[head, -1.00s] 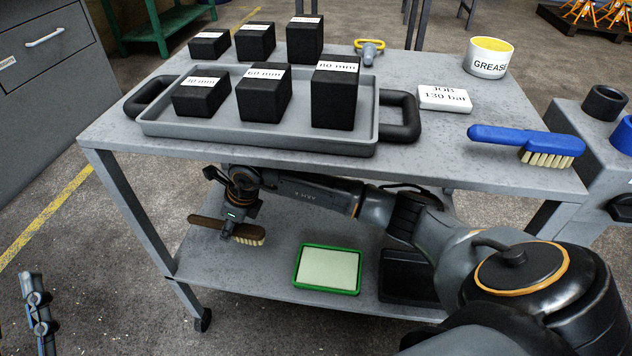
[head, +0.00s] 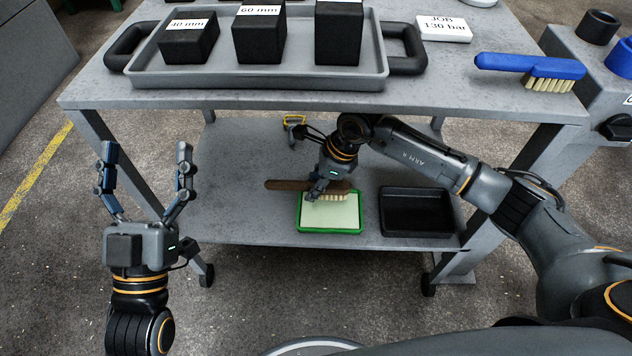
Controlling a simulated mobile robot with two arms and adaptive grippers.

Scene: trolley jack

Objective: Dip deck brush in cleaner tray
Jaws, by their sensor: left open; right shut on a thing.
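The deck brush (head: 290,185) has a brown wooden back and pale bristles. My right gripper (head: 318,190) is shut on it and holds it level, bristles down, over the far part of the cleaner tray. The cleaner tray (head: 358,228) is green-rimmed with a pale inside and stands on the lower shelf. The bristles overlap the tray's inside in the picture; I cannot tell whether they touch the surface. My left gripper (head: 146,165) is open and empty, pointing up in front of the trolley's left side.
A black tray (head: 418,232) stands on the shelf right of the cleaner tray. The table top (head: 432,92) above holds a grey tray (head: 260,79) with black blocks and a blue brush (head: 530,66). The left of the lower shelf is clear.

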